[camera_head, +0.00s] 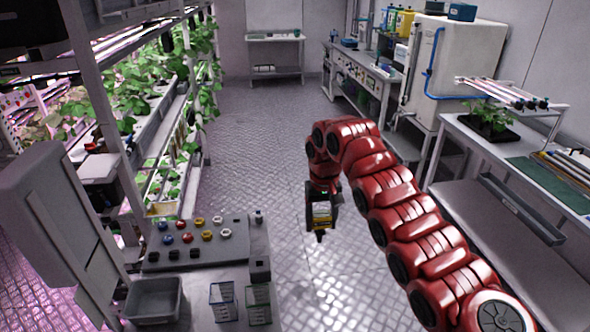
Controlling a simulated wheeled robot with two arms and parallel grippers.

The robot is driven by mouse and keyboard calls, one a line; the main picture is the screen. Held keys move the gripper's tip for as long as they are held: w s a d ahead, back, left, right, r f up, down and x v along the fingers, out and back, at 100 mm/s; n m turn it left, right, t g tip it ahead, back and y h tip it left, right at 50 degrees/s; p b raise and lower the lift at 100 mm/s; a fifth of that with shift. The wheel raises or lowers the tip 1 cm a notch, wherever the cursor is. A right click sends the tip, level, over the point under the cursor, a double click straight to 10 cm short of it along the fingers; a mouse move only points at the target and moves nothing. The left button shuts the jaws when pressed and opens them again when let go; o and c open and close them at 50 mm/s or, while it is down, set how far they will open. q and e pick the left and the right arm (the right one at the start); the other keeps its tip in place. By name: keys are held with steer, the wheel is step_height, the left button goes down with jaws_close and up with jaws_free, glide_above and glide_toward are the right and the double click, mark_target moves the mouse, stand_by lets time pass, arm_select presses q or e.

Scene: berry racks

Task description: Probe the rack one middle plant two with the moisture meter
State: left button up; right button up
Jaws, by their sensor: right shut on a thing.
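My red right arm reaches in from the lower right. Its gripper (320,232) points down over the open floor and is shut on a small dark device with a yellow and pale face, which looks like the moisture meter (321,212). The meter's lower end is too small to make out clearly. The plant rack (103,105) stands at the left, with leafy green plants (135,88) in long troughs on its tiers. The gripper is to the right of the rack, apart from it. I cannot tell which plant is middle plant two. My left gripper is out of view.
A cart with a panel of coloured knobs (196,240), a grey bin (153,300) and small wire holders (223,302) stands at the lower left. A bench (515,150) with a potted plant (490,122) is at right. The patterned floor aisle (262,150) between is clear.

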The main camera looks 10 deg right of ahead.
steer(key=a+f+p, duration=0.1)
steer(key=a+p, duration=0.7)
steer(key=a, duration=0.8)
step_height(320, 180, down, 6)
steer(key=b, duration=0.3)
steer(key=shift+w+a, duration=0.35)
steer(key=o, duration=1.5)
steer(key=shift+o, duration=0.2)
steer(key=shift+r, duration=0.1)
